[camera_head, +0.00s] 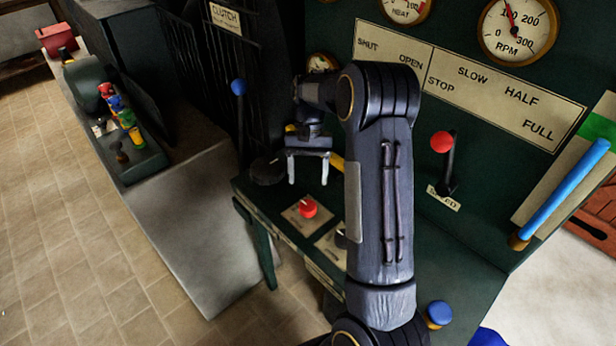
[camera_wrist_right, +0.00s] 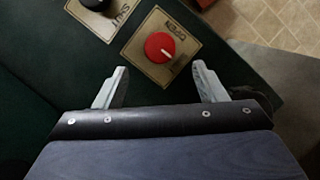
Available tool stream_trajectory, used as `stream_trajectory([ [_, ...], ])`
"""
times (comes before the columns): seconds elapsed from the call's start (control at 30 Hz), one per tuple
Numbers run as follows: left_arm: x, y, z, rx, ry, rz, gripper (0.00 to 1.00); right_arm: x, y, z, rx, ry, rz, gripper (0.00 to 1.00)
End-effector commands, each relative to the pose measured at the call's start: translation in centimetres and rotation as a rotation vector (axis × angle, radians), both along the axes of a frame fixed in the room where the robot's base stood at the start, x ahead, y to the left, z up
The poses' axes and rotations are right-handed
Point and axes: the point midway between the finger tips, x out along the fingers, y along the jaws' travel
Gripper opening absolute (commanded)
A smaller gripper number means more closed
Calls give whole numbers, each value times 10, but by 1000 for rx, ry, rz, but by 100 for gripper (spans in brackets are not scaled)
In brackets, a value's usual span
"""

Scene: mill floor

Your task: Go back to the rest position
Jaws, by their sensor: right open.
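My right gripper (camera_head: 307,168) is open and empty above the green console desk, with its arm reaching up across the middle of the head view. In the right wrist view its two pale fingers (camera_wrist_right: 160,85) stand wide apart with nothing between them. A red knob (camera_head: 307,206) on a cream plate sits on the desk near the gripper. The red knob also shows in the right wrist view (camera_wrist_right: 159,47), just beyond the fingertips and apart from them. My left gripper is in neither view.
A red-topped speed lever (camera_head: 441,142), a blue-topped lever (camera_head: 239,88) and a dark round knob (camera_head: 268,170) stand around the arm. A blue bar handle (camera_head: 566,188) is at the right. Gauges (camera_head: 518,30) sit on the panel. Tiled floor (camera_head: 50,220) lies open at the left.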

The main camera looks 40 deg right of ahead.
Motion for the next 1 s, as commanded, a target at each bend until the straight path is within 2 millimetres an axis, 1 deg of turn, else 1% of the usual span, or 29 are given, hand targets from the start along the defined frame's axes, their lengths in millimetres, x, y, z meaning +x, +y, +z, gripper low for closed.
stream_trajectory([
  [0.37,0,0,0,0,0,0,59,-1,1,1,2,-4,2,64],
  [0.47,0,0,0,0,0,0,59,-6,5,13,12,-42,11,64],
  [0.53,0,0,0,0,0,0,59,-15,14,30,27,-97,28,64],
  [0.57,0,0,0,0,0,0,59,-20,19,39,34,-128,38,64],
  [0.67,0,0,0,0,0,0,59,-45,40,68,61,-251,86,64],
  [0.7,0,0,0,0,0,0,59,-56,50,79,70,-304,108,64],
  [0.77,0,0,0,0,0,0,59,-74,65,93,80,-381,145,64],
  [0.8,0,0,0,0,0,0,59,-86,75,100,84,-433,169,64],
  [0.87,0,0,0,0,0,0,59,-105,90,109,87,-509,208,64],
  [0.9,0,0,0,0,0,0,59,-118,100,113,87,-561,235,64],
  [1.0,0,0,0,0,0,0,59,-151,125,117,78,-681,302,64],
])
